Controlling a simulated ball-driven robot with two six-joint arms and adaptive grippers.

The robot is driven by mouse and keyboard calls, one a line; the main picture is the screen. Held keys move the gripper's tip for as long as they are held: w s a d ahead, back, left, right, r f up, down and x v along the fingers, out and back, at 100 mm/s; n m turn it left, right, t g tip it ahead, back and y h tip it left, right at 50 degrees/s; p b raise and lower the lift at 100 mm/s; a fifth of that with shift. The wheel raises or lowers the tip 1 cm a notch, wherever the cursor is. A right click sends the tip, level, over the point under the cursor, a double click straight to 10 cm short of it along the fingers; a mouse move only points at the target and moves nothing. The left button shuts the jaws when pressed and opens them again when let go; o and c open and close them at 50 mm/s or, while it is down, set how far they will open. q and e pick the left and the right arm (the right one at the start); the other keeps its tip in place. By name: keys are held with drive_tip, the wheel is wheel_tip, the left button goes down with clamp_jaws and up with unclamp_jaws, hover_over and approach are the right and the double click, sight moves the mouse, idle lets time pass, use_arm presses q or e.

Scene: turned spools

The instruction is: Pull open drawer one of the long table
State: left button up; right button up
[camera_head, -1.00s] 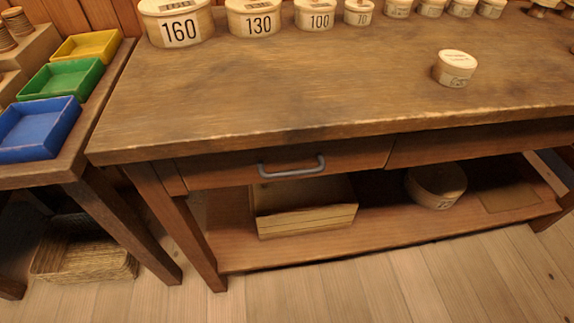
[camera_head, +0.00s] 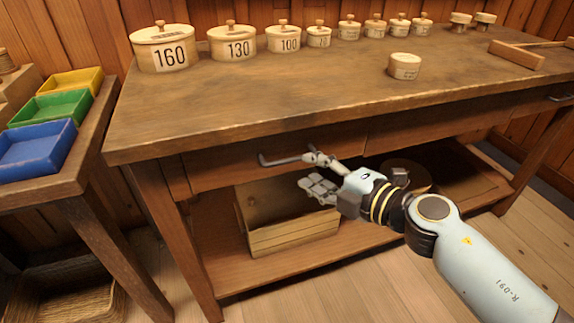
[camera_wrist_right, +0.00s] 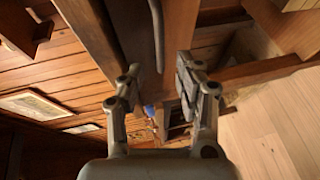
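The long table (camera_head: 300,105) has a wooden drawer (camera_head: 220,175) under its top at the left, and its front looks flush with the frame. A grey metal bar handle (camera_head: 268,162) sits on that drawer front; its right end is hidden behind my right gripper. My right gripper (camera_head: 308,172) is open at the handle's right part, one finger high and one low. In the right wrist view the handle (camera_wrist_right: 157,30) lies between the lines of the two spread fingers (camera_wrist_right: 157,82). I cannot tell whether they touch it. My left gripper is not in view.
Numbered lidded tubs (camera_head: 236,45) line the table's back, and a small round box (camera_head: 404,66) stands nearer the front. A wooden crate (camera_head: 290,235) sits on the lower shelf below my gripper. A side table with coloured trays (camera_head: 38,147) stands at the left.

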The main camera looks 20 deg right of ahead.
sight(291, 161)
drive_tip(key=b+x, duration=0.1)
drive_tip(key=x, duration=0.6)
drive_tip(key=shift+a+f, duration=0.1)
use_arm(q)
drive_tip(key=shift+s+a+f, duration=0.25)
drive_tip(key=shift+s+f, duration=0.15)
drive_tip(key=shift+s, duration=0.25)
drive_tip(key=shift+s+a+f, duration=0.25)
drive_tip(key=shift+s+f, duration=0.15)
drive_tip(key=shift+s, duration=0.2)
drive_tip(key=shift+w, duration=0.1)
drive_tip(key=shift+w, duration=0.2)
use_arm(e)
clamp_jaws()
